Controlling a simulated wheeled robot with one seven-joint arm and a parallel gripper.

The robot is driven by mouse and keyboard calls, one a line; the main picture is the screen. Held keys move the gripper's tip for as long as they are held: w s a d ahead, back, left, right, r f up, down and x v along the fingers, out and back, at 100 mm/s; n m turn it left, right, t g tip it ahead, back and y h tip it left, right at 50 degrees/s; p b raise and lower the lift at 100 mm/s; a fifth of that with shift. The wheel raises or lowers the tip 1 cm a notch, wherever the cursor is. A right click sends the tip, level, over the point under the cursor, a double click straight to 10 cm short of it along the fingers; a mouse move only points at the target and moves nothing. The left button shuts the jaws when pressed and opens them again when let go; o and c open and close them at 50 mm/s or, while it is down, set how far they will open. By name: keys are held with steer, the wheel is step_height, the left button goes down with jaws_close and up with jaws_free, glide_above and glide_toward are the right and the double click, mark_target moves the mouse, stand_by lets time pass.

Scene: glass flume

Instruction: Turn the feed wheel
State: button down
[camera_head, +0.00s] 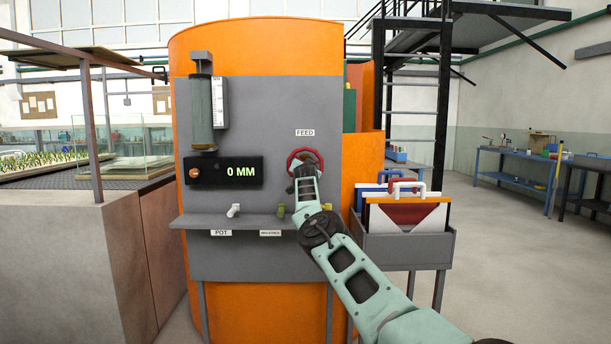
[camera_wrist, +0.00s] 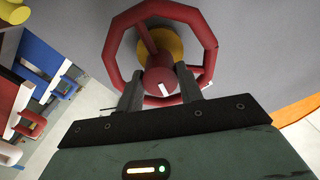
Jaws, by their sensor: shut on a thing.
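The red feed wheel (camera_head: 303,157) is mounted on the grey panel below a "FEED" label (camera_head: 305,133). In the wrist view the wheel (camera_wrist: 113,45) is a red octagonal rim with a red hub and a yellow part behind it. My gripper (camera_wrist: 161,90) is at the rim's lower part, its two dark fingers on either side of the hub, and is shut on the wheel. In the head view my gripper (camera_head: 304,166) covers the wheel's lower part. The display (camera_head: 240,171) reads "0 MM".
A grey bin (camera_head: 405,248) with coloured handled boards stands right of the panel. Open floor lies further right.

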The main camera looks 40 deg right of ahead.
steer(key=shift+d+r+n, duration=0.1)
steer(key=shift+r+n, duration=0.15)
steer(key=shift+n, duration=0.15)
steer(key=c, duration=0.9)
jaws_free()
steer(key=shift+c, duration=0.2)
steer(key=shift+f, duration=0.15)
steer(key=shift+f+b, duration=0.1)
steer(key=shift+b, duration=0.4)
steer(key=shift+f+b, duration=0.1)
steer(key=shift+b, duration=0.35)
steer(key=b+v, duration=1.7)
steer(key=b, duration=0.4)
steer(key=shift+r+b, duration=0.3)
steer(key=shift+b, duration=0.1)
